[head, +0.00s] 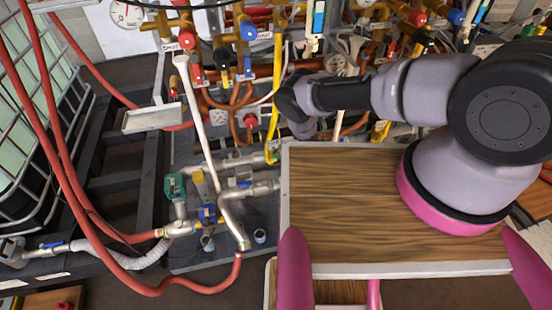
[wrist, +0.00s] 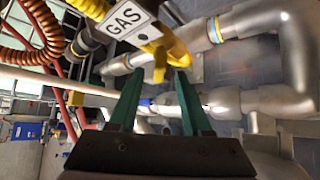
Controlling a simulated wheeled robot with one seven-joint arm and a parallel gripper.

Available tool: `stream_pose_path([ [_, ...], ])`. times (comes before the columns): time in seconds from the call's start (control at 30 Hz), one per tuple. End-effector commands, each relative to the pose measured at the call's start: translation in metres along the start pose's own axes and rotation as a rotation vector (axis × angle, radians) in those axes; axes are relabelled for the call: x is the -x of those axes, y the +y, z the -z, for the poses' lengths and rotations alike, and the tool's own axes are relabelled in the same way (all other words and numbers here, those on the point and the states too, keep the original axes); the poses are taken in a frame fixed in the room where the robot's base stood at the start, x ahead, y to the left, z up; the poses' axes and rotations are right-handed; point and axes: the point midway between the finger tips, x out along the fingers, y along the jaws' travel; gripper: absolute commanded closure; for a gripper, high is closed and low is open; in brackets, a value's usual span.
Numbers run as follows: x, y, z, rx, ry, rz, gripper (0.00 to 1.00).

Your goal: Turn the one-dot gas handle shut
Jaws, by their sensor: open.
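A yellow gas pipe (wrist: 172,45) with a white tag reading GAS (wrist: 127,18) crosses the top of the wrist view. A short yellow handle (wrist: 160,66) hangs from it. My gripper (wrist: 156,78) has its two green fingers apart, with the handle's lower end at the gap between their tips. I cannot tell whether either finger touches it. In the head view the yellow gas pipe (head: 277,85) runs down just left of my dark wrist (head: 300,105); the fingertips are hard to make out there.
Grey pipes (wrist: 245,103) lie behind the fingers. Red hoses (head: 70,190), gauges and several coloured valves crowd the panel. A teal-handled valve (head: 175,186) sits lower left. A wooden-topped surface (head: 340,215), part of my body or not, lies below my arm.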

Motion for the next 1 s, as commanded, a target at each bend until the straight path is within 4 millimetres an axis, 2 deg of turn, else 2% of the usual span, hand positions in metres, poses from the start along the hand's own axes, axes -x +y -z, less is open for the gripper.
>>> stream_pose_path([
  [0.1, -0.020, 0.000, 0.001, 0.002, 0.001, -0.002, 0.51],
  [0.23, -0.033, 0.000, 0.000, 0.001, 0.000, -0.001, 0.51],
  [0.4, -0.040, 0.000, 0.000, 0.000, 0.000, 0.000, 0.51],
  [0.63, -0.040, 0.000, 0.000, 0.000, 0.000, 0.001, 0.51],
  [0.67, -0.040, 0.000, 0.000, 0.000, 0.000, 0.001, 0.59],
  [0.7, -0.040, 0.000, 0.000, 0.000, 0.000, 0.001, 0.74],
  [0.77, -0.040, 0.000, 0.000, 0.000, 0.000, 0.001, 0.97],
  [0.8, -0.040, 0.000, 0.000, 0.000, 0.000, 0.001, 1.00],
  [1.0, -0.040, -0.001, 0.000, -0.011, 0.000, -0.005, 1.00],
])
